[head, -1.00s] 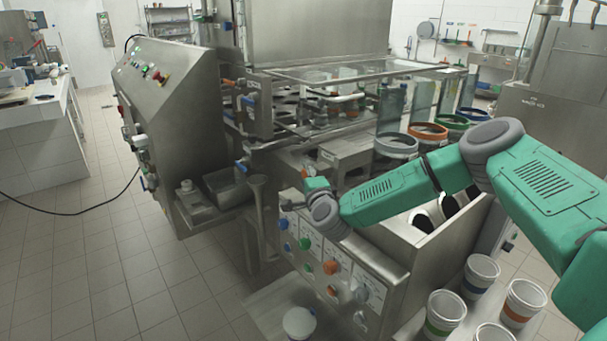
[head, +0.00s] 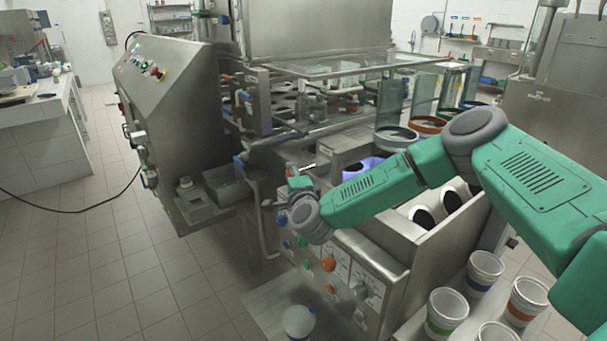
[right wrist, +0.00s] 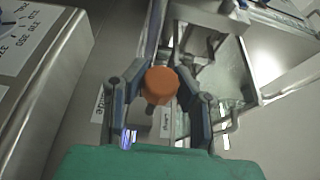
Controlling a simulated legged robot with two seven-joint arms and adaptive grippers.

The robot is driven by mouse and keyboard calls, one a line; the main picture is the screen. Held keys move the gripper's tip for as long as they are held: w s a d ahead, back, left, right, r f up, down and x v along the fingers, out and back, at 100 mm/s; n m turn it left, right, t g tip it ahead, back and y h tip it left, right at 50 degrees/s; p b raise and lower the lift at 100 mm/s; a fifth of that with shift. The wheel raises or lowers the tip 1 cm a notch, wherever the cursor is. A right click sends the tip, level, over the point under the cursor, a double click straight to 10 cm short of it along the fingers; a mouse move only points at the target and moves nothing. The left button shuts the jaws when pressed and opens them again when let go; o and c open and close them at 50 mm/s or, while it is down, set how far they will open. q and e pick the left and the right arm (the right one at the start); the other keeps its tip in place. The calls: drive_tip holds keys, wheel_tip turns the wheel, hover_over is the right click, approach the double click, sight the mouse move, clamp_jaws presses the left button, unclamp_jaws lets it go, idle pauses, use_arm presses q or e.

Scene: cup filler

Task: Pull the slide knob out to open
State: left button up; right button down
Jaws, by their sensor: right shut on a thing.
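The orange slide knob (right wrist: 161,85) sits between the two fingers of my right gripper (right wrist: 160,98) in the right wrist view, with the fingers closed against its sides. A dark shaft shows just below the knob. In the head view my right gripper (head: 294,178) is at the left front of the steel filling machine (head: 395,262), above its control panel. The knob is mostly hidden by the gripper there, and a short metal rod (head: 303,168) shows beside it. My left gripper is not in view.
Green and orange knobs and buttons (head: 328,264) are on the panel below my right arm. White cups with coloured bands (head: 446,308) stand at the lower right. A purple-blue thing (head: 362,167) shows behind my forearm. Tiled floor (head: 110,250) is clear at left.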

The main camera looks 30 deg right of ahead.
drive_tip(key=shift+s+a+f, duration=0.1)
drive_tip(key=shift+a+f, duration=0.05)
drive_tip(key=shift+a, duration=0.45)
drive_tip(key=shift+s+a+f, duration=0.1)
drive_tip(key=shift+a+f, duration=0.05)
drive_tip(key=shift+a, duration=0.45)
drive_tip(key=c, duration=1.2)
unclamp_jaws()
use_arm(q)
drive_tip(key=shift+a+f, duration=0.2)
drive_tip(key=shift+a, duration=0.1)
use_arm(e)
drive_tip(key=shift+d+r, duration=0.1)
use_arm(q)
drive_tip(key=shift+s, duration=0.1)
use_arm(e)
drive_tip(key=v, duration=1.2)
drive_tip(key=shift+d, duration=0.1)
